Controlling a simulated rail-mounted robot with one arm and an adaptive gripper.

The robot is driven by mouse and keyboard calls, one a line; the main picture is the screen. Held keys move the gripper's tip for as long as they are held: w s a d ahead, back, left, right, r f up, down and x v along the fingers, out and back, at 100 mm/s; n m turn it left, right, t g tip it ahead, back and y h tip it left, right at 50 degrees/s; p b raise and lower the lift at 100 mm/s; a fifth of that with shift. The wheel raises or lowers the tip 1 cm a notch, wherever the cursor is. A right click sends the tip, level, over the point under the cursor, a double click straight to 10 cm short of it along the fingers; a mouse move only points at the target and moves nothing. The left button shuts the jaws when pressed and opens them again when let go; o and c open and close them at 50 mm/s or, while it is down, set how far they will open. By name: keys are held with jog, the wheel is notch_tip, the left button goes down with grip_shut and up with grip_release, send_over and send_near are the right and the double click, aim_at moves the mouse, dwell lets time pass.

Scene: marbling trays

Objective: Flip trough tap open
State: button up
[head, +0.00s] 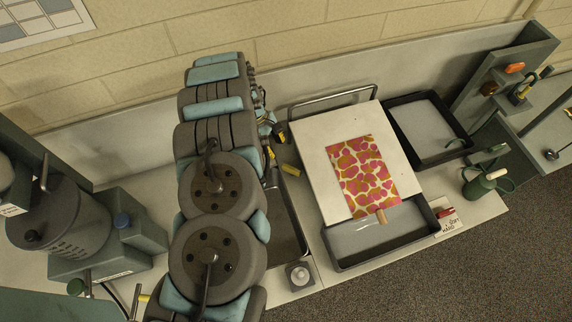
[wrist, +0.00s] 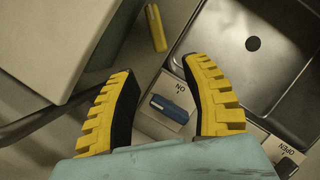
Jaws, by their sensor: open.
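In the wrist view a metal trough (wrist: 222,35) with a round dark drain hole fills the upper right. A label reading OPEN (wrist: 285,148) lies on its near edge at the lower right. A small dark part (wrist: 285,168) beside that label may be the tap; my gripper's body partly hides this area. My gripper (wrist: 158,68) is open, with yellow ribbed fingers and nothing between the tips. A blue switch (wrist: 168,108) labelled ON shows between the fingers, below them. In the head view my gripper (head: 276,142) is partly hidden behind my arm.
A yellow block (wrist: 156,28) lies beyond the fingers. In the head view a white board with a pink and gold patterned sheet (head: 362,175) is right of my arm. Dark trays (head: 345,265) flank it. A green machine (head: 75,225) stands left.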

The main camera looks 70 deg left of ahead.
aim_at(286, 165)
jog(key=p+x, duration=0.1)
jog(key=x, duration=0.4)
jog(key=shift+d+f, duration=0.15)
jog(key=shift+f, duration=0.2)
jog(key=shift+w+f, duration=0.2)
jog(key=shift+f, duration=0.4)
jog(key=shift+x, duration=0.9)
jog(key=shift+w+d+f, duration=0.1)
jog(key=shift+w+f, duration=0.05)
jog(key=shift+f, duration=0.25)
jog(key=shift+w+d+f+p, duration=0.15)
jog(key=shift+d+f+p, duration=0.15)
jog(key=shift+f, duration=0.25)
grip_shut()
